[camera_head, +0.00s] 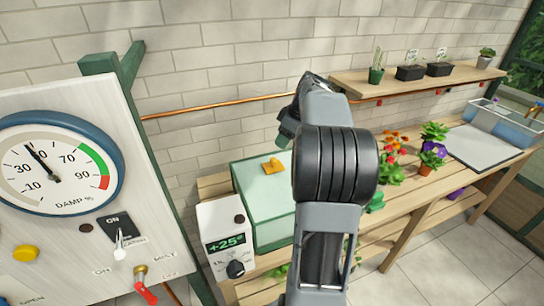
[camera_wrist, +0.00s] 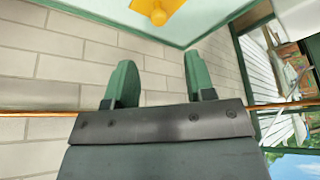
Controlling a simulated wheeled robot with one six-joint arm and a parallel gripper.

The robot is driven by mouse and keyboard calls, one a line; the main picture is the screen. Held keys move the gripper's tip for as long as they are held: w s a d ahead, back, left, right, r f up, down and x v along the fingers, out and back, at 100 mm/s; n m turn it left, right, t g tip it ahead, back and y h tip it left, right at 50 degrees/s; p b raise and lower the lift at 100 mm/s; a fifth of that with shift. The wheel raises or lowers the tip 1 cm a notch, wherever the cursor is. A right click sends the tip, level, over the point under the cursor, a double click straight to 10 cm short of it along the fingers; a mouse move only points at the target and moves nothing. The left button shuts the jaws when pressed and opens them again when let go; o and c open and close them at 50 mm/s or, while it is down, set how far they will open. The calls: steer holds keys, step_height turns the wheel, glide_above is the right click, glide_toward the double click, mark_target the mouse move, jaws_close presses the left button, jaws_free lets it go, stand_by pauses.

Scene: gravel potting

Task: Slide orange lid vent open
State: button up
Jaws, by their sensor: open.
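The orange lid vent (camera_head: 275,166) sits on top of the pale green lid (camera_head: 255,186) of a box on the wooden bench. In the wrist view the vent (camera_wrist: 172,5) shows at the top edge, partly cut off, with a round knob (camera_wrist: 158,16) on it. My gripper (camera_head: 286,136) is above and behind the lid, close to the brick wall. In the wrist view its two green fingers (camera_wrist: 160,62) are apart with nothing between them. They are apart from the vent. My arm hides the right part of the box.
A white unit (camera_head: 226,245) reading +25° stands left of the box. A panel with a damp gauge (camera_head: 57,167) is at the far left. Flowering plants (camera_head: 390,165) stand right of the box. A copper pipe (camera_head: 215,105) runs along the wall below a shelf (camera_head: 400,87).

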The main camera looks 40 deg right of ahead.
mark_target(274, 159)
steer(key=x, duration=1)
steer(key=shift+s+d+p, duration=0.1)
steer(key=shift+d+p, duration=0.05)
steer(key=shift+p, duration=0.25)
steer(key=shift+c, duration=0.4)
jaws_close()
